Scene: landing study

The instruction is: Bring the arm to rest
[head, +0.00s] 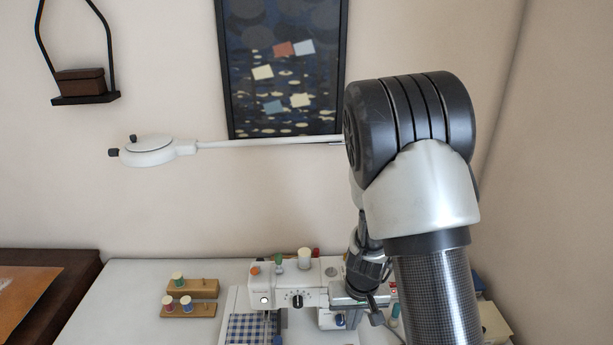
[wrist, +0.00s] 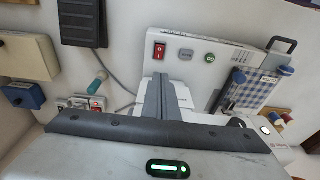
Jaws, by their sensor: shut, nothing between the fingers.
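My arm rises at the right of the head view, bends at a dark rounded joint and comes down behind its own near link. My gripper (head: 373,308) hangs low over the table beside the white sewing machine (head: 325,296), partly hidden by the arm. In the wrist view my gripper (wrist: 158,80) has its fingers together, with nothing between them.
The white table (head: 120,305) bears wooden spool holders (head: 190,310) and blue checked cloth (head: 245,328). A white lamp (head: 150,152) reaches across the wall below a framed picture (head: 283,60). A small shelf (head: 85,98) hangs at upper left. The table's left part is mostly clear.

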